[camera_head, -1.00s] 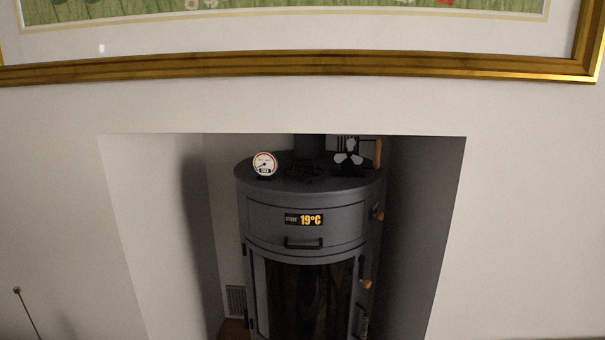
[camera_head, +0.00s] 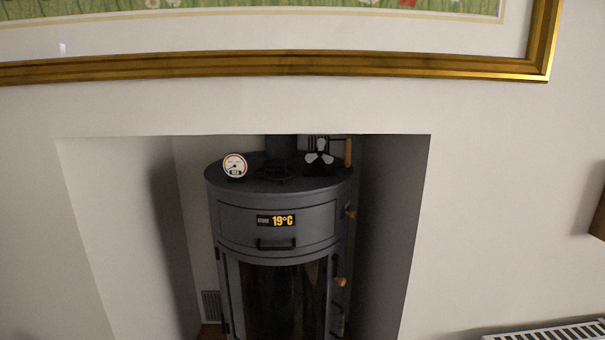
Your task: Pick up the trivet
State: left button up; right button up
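A dark, low openwork shape that looks like the trivet (camera_head: 273,174) lies on top of the grey stove, in front of the flue pipe. It is small and dark against the dark stove top, so its outline is hard to make out. The round stove (camera_head: 235,222) stands inside a recess in the wall and has a 19°C display on its front. Neither of my grippers shows in the head view.
A white dial thermometer (camera_head: 235,165) stands left on the stove top, and a stove fan (camera_head: 319,158) stands right. Recess walls flank the stove closely. A gold picture frame (camera_head: 300,66) hangs above. A white radiator (camera_head: 550,332) is at lower right.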

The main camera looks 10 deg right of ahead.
aim_at(275, 169)
jog(key=z, duration=3.1)
jog(key=k, duration=0.5)
jog(key=u, duration=1.6)
